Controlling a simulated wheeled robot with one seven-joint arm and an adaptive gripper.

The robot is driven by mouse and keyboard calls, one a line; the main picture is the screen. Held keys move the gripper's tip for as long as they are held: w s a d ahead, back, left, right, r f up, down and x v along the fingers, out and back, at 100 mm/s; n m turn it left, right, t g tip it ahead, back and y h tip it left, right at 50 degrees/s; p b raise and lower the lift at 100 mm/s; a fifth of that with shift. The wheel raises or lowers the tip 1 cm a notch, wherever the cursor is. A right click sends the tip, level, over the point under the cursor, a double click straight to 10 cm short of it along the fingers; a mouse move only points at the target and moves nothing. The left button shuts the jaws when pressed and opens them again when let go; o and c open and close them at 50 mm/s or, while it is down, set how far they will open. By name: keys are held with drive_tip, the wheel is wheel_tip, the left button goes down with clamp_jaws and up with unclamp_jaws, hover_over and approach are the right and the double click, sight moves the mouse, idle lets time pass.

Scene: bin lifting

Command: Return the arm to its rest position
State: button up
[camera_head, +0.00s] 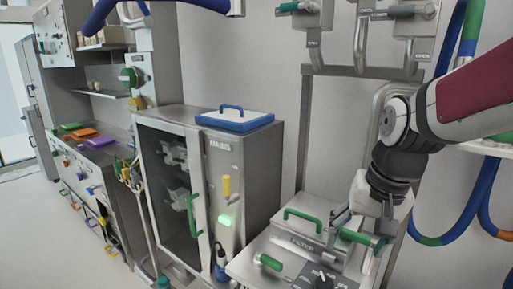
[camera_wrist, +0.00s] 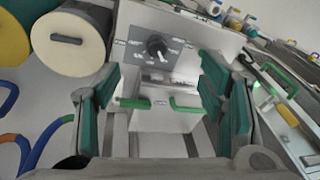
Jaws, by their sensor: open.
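My arm comes in from the right of the head view, its maroon and white forearm bending down at a dark wrist. My gripper (camera_head: 360,232) points down over the right part of a grey metal machine. In the wrist view my gripper (camera_wrist: 160,80) has its teal-padded fingers spread wide, with nothing held between them. Past the fingers lie a dial panel (camera_wrist: 150,47) with a black knob and two short green handles (camera_wrist: 133,103). I cannot tell whether the fingers touch anything.
A filter box (camera_head: 305,236) with a green handle sits left of my gripper on the machine (camera_head: 250,262). A steel cabinet (camera_head: 236,170) with a blue-rimmed white lid stands further left. Blue hoses (camera_head: 460,215) hang at the right. Open floor (camera_head: 50,235) lies at far left.

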drive_tip(key=s+r+n+t, duration=0.2)
drive_tip(key=s+r+n, duration=0.1)
drive_tip(key=s, duration=1.1)
drive_tip(key=shift+d+r+n+t+h, duration=0.3)
drive_tip(key=shift+d+r+n+h, duration=0.1)
drive_tip(key=shift+r, duration=0.1)
drive_tip(key=shift+s, duration=0.1)
drive_tip(key=shift+c, duration=0.3)
